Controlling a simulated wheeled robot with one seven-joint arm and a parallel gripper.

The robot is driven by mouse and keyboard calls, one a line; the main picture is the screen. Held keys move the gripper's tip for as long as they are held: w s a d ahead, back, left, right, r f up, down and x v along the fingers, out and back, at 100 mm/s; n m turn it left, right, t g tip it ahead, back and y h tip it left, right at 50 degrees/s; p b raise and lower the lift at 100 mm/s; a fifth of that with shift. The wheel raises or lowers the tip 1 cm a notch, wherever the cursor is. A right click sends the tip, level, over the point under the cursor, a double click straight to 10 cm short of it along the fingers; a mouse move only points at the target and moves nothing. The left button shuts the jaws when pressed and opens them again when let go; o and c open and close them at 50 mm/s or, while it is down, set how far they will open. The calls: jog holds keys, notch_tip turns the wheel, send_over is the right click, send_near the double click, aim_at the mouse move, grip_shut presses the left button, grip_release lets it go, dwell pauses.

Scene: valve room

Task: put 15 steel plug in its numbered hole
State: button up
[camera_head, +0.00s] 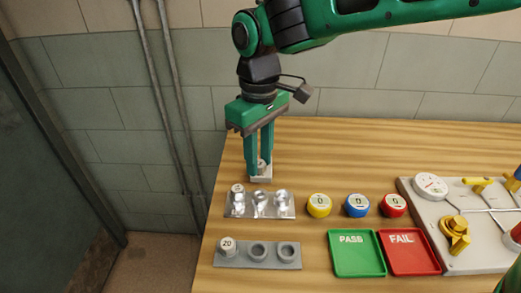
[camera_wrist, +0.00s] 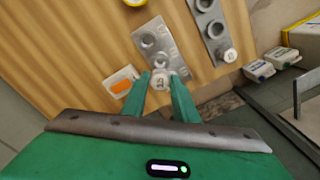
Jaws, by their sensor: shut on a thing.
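The steel plug marked 15 (camera_wrist: 160,79) sits between my fingertips in the wrist view, its number facing up. My gripper (camera_head: 262,163) is shut on it, over or just behind a small white block (camera_head: 260,175) in the head view. That block shows an orange patch (camera_wrist: 121,86) in the wrist view. A shiny metal plate (camera_head: 289,211) lies in front of my gripper, with three round positions in a row. Its left position bears a pale-topped piece (camera_head: 238,188) whose number I cannot read. In the wrist view my finger partly hides the plate's near end.
A grey block (camera_head: 270,263) holds a plug marked 20 (camera_head: 228,245) and two empty holes. A valve panel (camera_head: 479,228) is farther right.

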jog(key=shift+f, duration=2.85)
jog(key=shift+s+d, duration=0.15)
jog(key=shift+f, duration=1.05)
dwell(1.1)
jog(key=o, duration=1.2)
jog(key=shift+r, duration=0.1)
jog(key=shift+r, duration=3.95)
